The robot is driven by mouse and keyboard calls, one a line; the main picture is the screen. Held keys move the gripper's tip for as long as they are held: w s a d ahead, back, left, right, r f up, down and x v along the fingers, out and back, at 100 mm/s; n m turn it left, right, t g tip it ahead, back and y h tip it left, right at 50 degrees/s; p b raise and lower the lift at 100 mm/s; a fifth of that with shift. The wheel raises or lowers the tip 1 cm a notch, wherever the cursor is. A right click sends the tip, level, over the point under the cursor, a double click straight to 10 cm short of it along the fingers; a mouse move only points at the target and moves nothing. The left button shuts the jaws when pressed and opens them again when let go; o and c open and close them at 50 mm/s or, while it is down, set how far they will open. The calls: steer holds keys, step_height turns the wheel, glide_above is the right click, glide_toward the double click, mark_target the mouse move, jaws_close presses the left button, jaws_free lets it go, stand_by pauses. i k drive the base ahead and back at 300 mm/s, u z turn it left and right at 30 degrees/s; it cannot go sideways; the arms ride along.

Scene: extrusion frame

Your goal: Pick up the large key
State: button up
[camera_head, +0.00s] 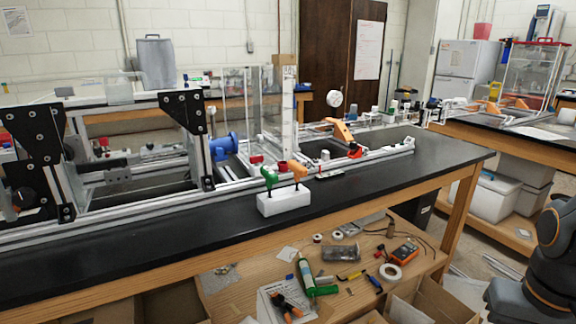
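A white block (284,201) stands near the front edge of the black bench top. Two T-shaped handles stand upright in it, a green one (269,177) on the left and an orange one (298,170) on the right. They look like keys held in the block, with thin dark shafts below the handles. They are close in size, and I cannot tell for sure which is the large key. Part of my dark arm (553,262) shows at the lower right edge, well away from the block. My gripper is not in view.
An aluminium extrusion frame with black corner plates (187,110) stands behind and left of the block. The black bench top (400,172) is clear to the right. A lower wooden shelf (330,262) holds tape rolls, a meter, tools and boxes.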

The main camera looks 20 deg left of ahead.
mark_target(299, 170)
steer(key=u, duration=0.5)
steer(key=i, duration=0.6)
steer(key=u, duration=0.65)
